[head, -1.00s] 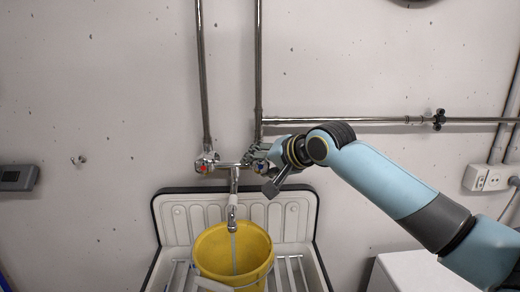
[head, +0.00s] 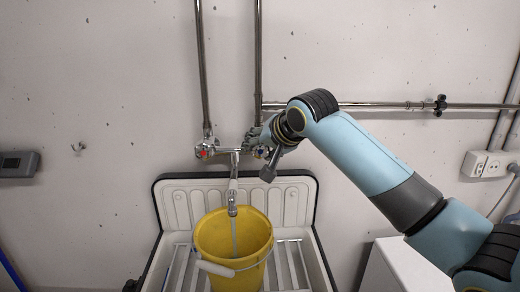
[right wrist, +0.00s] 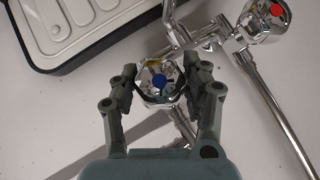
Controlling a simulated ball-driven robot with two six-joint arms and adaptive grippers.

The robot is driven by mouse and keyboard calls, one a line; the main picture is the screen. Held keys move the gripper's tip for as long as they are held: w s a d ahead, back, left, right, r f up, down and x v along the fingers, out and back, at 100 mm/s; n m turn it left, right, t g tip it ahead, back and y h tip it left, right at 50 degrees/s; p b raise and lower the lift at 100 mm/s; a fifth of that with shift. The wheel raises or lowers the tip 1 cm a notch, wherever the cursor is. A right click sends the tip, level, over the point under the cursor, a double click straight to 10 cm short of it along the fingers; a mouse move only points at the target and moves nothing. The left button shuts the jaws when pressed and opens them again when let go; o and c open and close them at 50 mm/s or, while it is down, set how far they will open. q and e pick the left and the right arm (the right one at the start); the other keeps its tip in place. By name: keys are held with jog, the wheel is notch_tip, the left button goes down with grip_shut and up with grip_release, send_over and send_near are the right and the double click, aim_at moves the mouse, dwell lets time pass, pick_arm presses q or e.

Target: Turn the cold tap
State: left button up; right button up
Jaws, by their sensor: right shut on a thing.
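The cold tap is a chrome knob with a blue centre (right wrist: 159,82), on the right end of the mixer on the wall. In the head view its blue mark (head: 261,152) shows just beside my right gripper (head: 262,146). My right gripper (right wrist: 160,88) is shut on this knob, with fingers on both sides of it in the right wrist view. The spout (head: 232,200) hangs from the mixer over a yellow bucket (head: 222,236). A thin pale stream runs from the spout into the bucket. My left gripper is not in view.
The red-marked hot tap (head: 205,149) is left of the cold tap, and also shows in the right wrist view (right wrist: 276,10). A white sink (head: 180,201) with a dark rim holds the bucket on its grate. Pipes (head: 258,60) run up and right along the wall.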

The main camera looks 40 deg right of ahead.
jog(key=o, duration=1.2)
jog(key=v, duration=1.2)
